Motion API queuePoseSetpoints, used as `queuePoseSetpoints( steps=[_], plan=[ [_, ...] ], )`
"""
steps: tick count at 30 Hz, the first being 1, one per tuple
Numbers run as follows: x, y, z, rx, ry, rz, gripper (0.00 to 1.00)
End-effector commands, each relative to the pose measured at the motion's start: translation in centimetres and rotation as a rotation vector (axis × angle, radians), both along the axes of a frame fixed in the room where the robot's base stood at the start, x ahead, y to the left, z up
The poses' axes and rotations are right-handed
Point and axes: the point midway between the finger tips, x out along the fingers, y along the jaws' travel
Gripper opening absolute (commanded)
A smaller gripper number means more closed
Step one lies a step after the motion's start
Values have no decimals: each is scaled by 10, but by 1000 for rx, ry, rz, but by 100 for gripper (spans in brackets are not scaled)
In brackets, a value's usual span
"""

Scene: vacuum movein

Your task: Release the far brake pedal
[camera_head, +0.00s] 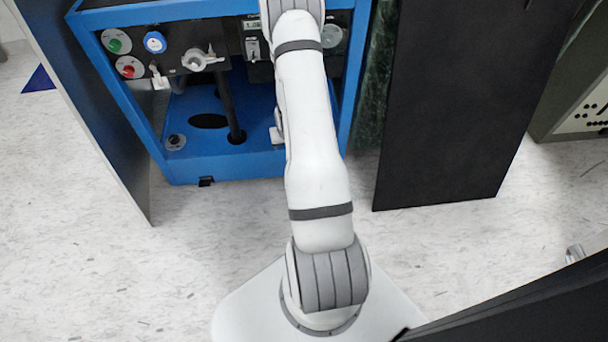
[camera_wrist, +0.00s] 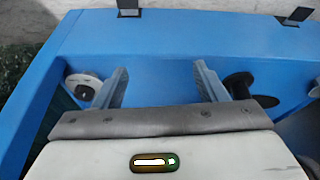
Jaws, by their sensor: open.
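Two small black pedals sit along the blue cart's front edge in the wrist view. One pedal (camera_wrist: 128,8) is at the top middle and the other pedal (camera_wrist: 297,15) at the top right. The head view shows one pedal (camera_head: 206,181) low on the cart's front edge; the arm covers the other's place. I cannot tell which is the far one, or whether either is pressed. My gripper (camera_wrist: 160,78) is open and empty over the cart's blue base (camera_wrist: 165,45), apart from both pedals. In the head view my arm largely hides it.
A black post (camera_wrist: 238,86) stands right of the fingers and a white round fitting (camera_wrist: 83,88) left of them. The cart's control panel (camera_head: 180,50) has knobs and a valve. Dark panels flank the cart, one panel (camera_head: 445,110) at right. The floor in front is clear.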

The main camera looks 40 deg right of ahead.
Motion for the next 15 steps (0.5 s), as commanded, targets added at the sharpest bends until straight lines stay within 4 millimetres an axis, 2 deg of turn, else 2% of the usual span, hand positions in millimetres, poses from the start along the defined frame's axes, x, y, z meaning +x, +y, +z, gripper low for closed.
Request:
queuePoseSetpoints(
  steps=[1,3,6,10,15],
  plan=[
    [-8,-11,-32,2,0,-24,65],
    [-15,-23,-64,-4,-15,-51,65],
    [-27,-35,-101,-10,-32,-80,65],
    [-38,-44,-132,-17,-49,-104,65],
    [-42,-49,-152,-21,-60,-116,65]
  ],
)
